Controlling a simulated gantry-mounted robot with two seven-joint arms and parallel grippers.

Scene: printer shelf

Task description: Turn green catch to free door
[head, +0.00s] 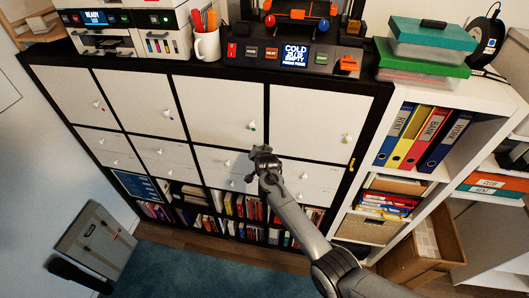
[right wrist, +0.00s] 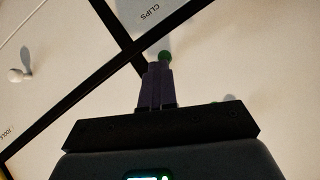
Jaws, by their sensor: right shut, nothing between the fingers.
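The green catch (right wrist: 165,57) is a small round knob on a pale door in the right wrist view, just beyond my right fingertips. A knob with a greenish tint (head: 252,126) shows on a large white door in the head view; I cannot tell if it is the same one. My right gripper (right wrist: 157,80) is shut and empty, its dark fingers pointing at the green catch; whether they touch it is unclear. In the head view my right gripper (head: 262,152) is in front of the cabinet's middle, just below the large doors. My left gripper is not seen.
The black-framed cabinet (head: 267,105) has several white doors with knobs and rows of books below. A white knob (right wrist: 20,75) is left of my gripper. A mug of pens (head: 206,45) and a printer stand on top. A white shelf with binders (head: 420,135) is right.

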